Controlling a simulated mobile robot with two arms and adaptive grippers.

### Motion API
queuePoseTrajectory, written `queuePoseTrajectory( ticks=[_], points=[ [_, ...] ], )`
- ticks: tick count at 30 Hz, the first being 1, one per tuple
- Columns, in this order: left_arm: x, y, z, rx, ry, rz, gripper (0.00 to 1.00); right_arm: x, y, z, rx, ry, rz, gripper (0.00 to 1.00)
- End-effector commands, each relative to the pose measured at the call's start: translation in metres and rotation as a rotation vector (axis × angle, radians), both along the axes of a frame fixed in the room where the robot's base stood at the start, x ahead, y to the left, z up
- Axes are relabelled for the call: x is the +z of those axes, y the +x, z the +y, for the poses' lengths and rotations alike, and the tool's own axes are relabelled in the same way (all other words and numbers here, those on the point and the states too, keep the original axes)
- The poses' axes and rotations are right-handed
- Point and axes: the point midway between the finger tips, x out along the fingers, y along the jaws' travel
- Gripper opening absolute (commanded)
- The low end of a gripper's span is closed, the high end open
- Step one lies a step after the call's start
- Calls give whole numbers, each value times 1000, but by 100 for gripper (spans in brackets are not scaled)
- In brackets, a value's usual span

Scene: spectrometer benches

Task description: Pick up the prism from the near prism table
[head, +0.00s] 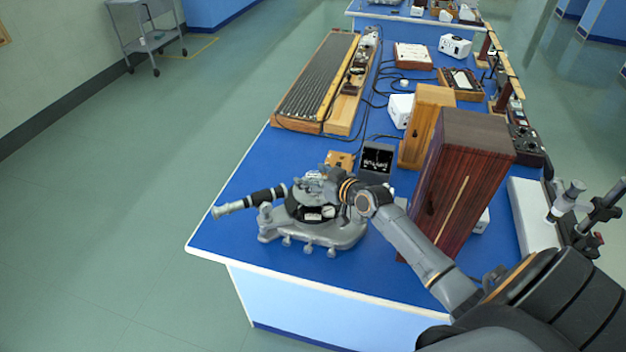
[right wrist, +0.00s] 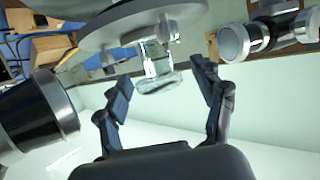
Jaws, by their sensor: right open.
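The near spectrometer (head: 312,238) stands at the near corner of the blue bench, its black telescope tube (head: 263,196) pointing left. My right gripper (head: 326,183) is at its middle and covers part of it. In the right wrist view the clear glass prism (right wrist: 158,75) is against the round grey prism table (right wrist: 105,32). My right gripper's two fingers are open (right wrist: 162,73), one on either side of the prism. No finger clearly touches it. In the head view the prism is too small and covered to make out. My left gripper is not in view.
A tall dark red wooden case (head: 466,175) stands right of the spectrometer, close to my right forearm. A lighter wooden box (head: 428,120) is behind it. In the right wrist view, dark (right wrist: 45,112) and metallic (right wrist: 255,38) tubes flank the fingers.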

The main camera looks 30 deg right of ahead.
Motion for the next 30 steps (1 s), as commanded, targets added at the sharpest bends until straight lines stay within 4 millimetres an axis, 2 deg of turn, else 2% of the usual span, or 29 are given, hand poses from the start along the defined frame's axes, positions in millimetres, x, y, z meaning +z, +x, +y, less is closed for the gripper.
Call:
queuePoseTrajectory(
  ticks=[5,8,14,15,23,26,30],
  points=[
    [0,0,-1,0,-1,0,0,-1,0,0,0,0,1,69],
    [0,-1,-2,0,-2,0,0,-1,0,0,0,0,1,52],
    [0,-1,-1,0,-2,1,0,-1,0,0,0,0,1,12],
    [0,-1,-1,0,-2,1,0,0,0,0,0,0,0,9],
    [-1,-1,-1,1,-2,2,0,3,0,0,1,0,0,9],
    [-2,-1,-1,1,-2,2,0,16,0,0,2,-1,-4,9],
    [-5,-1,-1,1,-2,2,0,43,1,0,2,-3,-5,9]
  ],
)
